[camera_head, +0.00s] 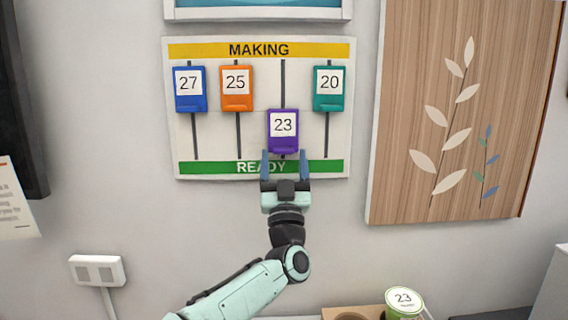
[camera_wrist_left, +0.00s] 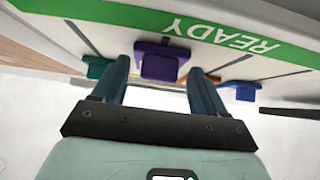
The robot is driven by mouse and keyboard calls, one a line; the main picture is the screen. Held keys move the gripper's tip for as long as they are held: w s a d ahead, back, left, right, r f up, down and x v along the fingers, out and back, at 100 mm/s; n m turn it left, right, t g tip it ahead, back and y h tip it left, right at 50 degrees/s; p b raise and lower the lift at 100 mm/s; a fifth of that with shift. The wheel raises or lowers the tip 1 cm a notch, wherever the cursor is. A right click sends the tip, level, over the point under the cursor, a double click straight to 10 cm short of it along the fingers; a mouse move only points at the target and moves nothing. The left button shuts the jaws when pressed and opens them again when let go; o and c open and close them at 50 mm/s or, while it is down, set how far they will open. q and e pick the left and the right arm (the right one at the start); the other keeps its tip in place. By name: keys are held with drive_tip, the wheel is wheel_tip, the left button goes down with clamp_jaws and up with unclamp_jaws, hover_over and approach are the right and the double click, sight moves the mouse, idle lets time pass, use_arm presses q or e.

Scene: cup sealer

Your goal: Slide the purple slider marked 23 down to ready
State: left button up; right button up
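The purple slider marked 23 (camera_head: 283,125) sits low on its track on the white board (camera_head: 208,132), its lower edge just above the green READY band (camera_head: 218,167). It hangs lower than the other sliders. My left gripper (camera_head: 285,162) is open just below it, its two fingertips on either side near the slider's lower edge. In the left wrist view the purple slider (camera_wrist_left: 160,64) shows between the open blue fingers (camera_wrist_left: 160,88), with gaps on both sides. Whether a finger touches it cannot be told. My right gripper is not in view.
Blue slider 27 (camera_head: 190,90), orange slider 25 (camera_head: 237,88) and teal slider 20 (camera_head: 329,89) are high on their tracks, under the yellow MAKING band (camera_head: 310,50). A wooden panel (camera_head: 400,110) hangs to the right. A lidded cup marked 23 (camera_head: 404,302) stands at the bottom.

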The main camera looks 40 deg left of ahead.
use_arm(q)
drive_tip(key=shift+s+d, duration=0.1)
drive_tip(key=shift+s+d+f, duration=0.1)
drive_tip(key=shift+f, duration=0.2)
drive_tip(key=b+v, duration=0.6)
drive_tip(key=v, duration=0.6)
drive_tip(key=shift+s+f, duration=0.2)
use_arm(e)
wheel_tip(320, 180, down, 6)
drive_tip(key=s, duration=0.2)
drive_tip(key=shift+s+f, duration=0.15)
use_arm(q)
drive_tip(key=shift+d, duration=0.1)
